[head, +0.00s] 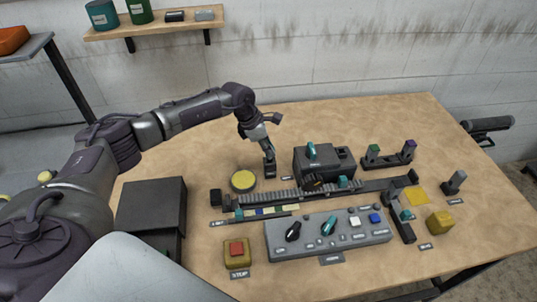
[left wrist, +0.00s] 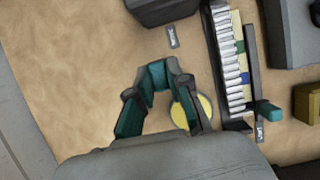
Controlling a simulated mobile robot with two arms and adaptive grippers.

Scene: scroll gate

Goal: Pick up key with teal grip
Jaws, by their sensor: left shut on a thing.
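My left gripper (head: 269,168) hangs fingers-down over the table, between the round yellow button and the dark box. In the left wrist view, its fingers (left wrist: 164,82) are closed in on a teal piece (left wrist: 155,75), which I take to be the grip of the teal key. The key's shaft is hidden, and I cannot tell whether it touches the table. Another teal handle (head: 312,150) stands on top of the dark box (head: 322,165). My right gripper is not in view.
A toothed rail (head: 285,195) crosses the table just in front of my left gripper. A grey control panel (head: 328,240), a red stop button (head: 236,249), a yellow button (head: 243,181) and a rack with green and purple pieces (head: 390,160) stand around. The table's back left is clear.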

